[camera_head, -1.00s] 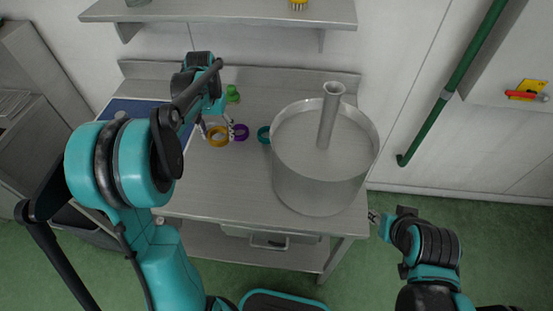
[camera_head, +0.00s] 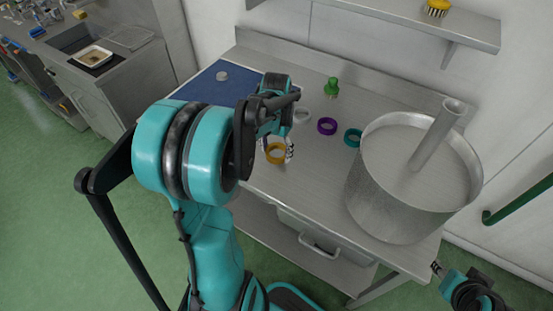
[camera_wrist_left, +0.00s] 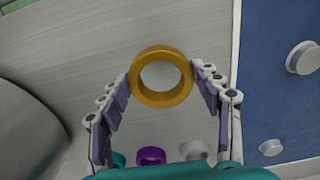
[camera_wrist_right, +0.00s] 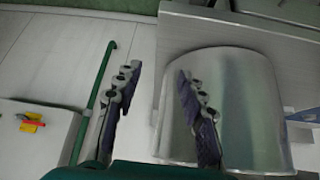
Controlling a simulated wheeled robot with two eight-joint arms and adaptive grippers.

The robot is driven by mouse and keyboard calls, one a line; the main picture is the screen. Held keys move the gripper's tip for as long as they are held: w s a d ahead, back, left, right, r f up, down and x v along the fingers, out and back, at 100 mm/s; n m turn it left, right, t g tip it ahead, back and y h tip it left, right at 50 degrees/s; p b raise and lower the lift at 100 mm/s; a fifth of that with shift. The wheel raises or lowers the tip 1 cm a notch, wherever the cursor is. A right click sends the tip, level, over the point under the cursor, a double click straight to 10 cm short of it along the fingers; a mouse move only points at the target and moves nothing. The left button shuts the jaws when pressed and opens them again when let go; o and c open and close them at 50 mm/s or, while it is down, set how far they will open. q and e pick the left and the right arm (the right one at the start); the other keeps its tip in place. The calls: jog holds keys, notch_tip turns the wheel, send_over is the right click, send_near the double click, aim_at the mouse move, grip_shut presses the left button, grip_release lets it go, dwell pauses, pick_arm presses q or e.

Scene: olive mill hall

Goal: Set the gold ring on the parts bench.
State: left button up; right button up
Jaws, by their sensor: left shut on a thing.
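The gold ring (camera_head: 276,161) is near the front edge of the steel bench (camera_head: 316,188) in the head view. My left gripper (camera_head: 277,150) is shut on it. In the left wrist view the ring (camera_wrist_left: 161,99) sits between the two fingertips, its hole facing the camera, with bare steel behind it. I cannot tell whether it touches the bench top. My right gripper (camera_wrist_right: 158,72) is open and empty, beside the bench's right end; in the head view it is at the lower right (camera_head: 437,268).
A large steel vat (camera_head: 400,205) fills the bench's right end. A purple ring (camera_head: 327,126), a teal ring (camera_head: 352,138), a pale ring (camera_head: 302,117) and a green piece (camera_head: 332,87) stand behind the gold ring. A blue mat (camera_head: 205,88) covers the left end.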

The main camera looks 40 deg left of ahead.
pick_arm(q)
jog(key=shift+f+b, duration=0.85)
jog(key=shift+f, duration=1.1)
jog(key=shift+f, duration=0.2)
jog(key=o, duration=1.3)
jog(key=shift+r, duration=0.15)
